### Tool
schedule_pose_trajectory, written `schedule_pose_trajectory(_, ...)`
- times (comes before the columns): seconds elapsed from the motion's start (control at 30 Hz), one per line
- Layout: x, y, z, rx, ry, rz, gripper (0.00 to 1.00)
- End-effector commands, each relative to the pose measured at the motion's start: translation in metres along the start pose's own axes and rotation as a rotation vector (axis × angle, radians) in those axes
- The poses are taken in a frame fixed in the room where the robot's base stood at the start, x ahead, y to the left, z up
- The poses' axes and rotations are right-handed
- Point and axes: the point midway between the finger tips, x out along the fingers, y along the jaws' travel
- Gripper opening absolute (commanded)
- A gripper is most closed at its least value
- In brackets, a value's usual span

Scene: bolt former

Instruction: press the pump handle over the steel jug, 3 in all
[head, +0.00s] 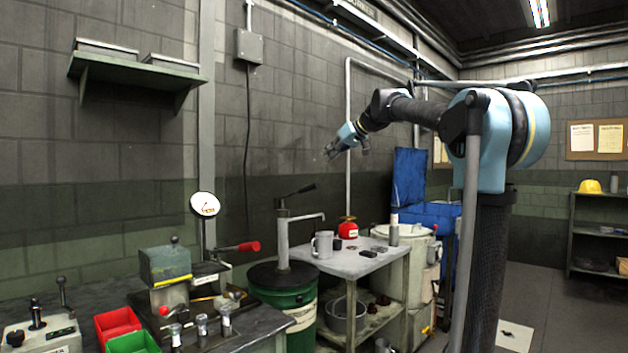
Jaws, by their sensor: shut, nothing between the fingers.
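The drum pump (283,242) stands upright on a green drum (272,300) with a dark lid. Its dark pump handle (301,190) slopes up to the right from the pump's top. The spout reaches right, with its end over the grey steel jug (322,244). The jug stands on a small grey table (355,263), and its inside is hidden. My gripper (330,152) is shut and empty, in the air above and to the right of the handle, apart from it. The arm reaches in from the right.
A red can (348,229), a pale bottle (394,230) and small dark parts share the table. A bench at left carries a gauge (205,205), a red-handled lever (248,247) and red and green bins (118,326). A wall shelf (137,66) hangs upper left.

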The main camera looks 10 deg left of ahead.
Motion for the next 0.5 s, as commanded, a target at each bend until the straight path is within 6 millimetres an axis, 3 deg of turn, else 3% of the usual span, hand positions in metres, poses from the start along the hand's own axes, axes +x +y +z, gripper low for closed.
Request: schedule_pose_trajectory(0.5, -0.0022, 0.0021, -0.0087, 0.025, -0.003, -0.016, 0.00)
